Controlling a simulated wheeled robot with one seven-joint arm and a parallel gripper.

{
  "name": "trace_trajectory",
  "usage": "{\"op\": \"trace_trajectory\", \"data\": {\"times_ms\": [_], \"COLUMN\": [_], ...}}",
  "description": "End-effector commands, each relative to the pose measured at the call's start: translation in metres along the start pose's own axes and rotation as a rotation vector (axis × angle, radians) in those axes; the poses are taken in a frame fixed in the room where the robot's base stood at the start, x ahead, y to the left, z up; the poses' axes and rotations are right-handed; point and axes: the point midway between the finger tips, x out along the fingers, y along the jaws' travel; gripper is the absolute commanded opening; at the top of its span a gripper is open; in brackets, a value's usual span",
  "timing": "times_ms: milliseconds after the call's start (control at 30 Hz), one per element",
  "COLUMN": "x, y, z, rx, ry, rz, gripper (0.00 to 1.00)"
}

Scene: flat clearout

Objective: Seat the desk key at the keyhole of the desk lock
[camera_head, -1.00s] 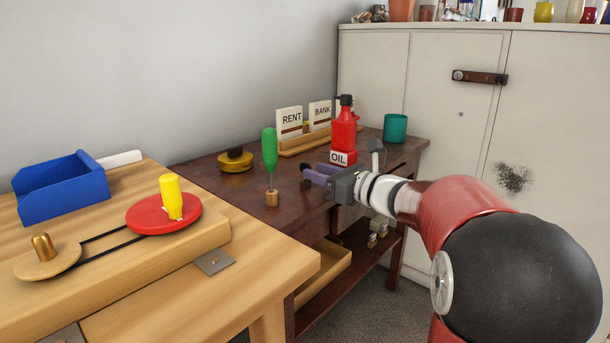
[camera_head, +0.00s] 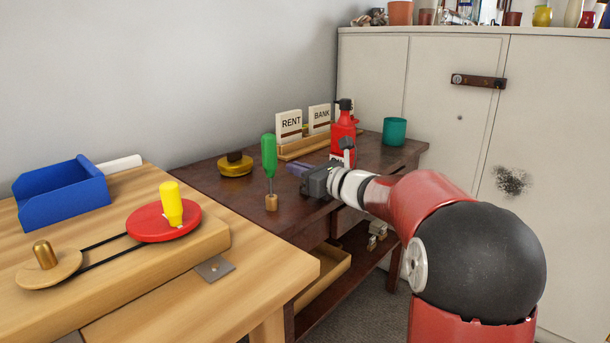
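My gripper (camera_head: 296,168) is over the dark brown desk (camera_head: 210,185), to the right of the green-handled tool. Its purple-blue fingers point left and are small, seen side-on; I cannot tell whether they are apart or closed. I cannot make out the desk key, in the fingers or on the desk. The desk lock and its keyhole are also not distinguishable; my gripper and arm cover part of the desk's front edge.
A green-handled tool (camera_head: 269,155) stands upright in a small block left of my gripper. A red oil bottle (camera_head: 343,130), card rack (camera_head: 300,148), brass-coloured round object (camera_head: 235,165) and teal cup (camera_head: 395,131) stand behind. A wooden bench (camera_head: 130,295) fills the left.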

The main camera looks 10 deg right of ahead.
Motion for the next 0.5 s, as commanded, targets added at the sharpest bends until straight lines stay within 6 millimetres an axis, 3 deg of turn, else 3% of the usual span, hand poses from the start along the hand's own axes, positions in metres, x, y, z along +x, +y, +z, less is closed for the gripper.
{"op": "trace_trajectory", "data": {"times_ms": [500], "x": [-0.0001], "y": [0.0], "z": [0.0088], "rx": [-0.001], "ry": [0.0], "rz": [0.0], "gripper": [0.0]}}
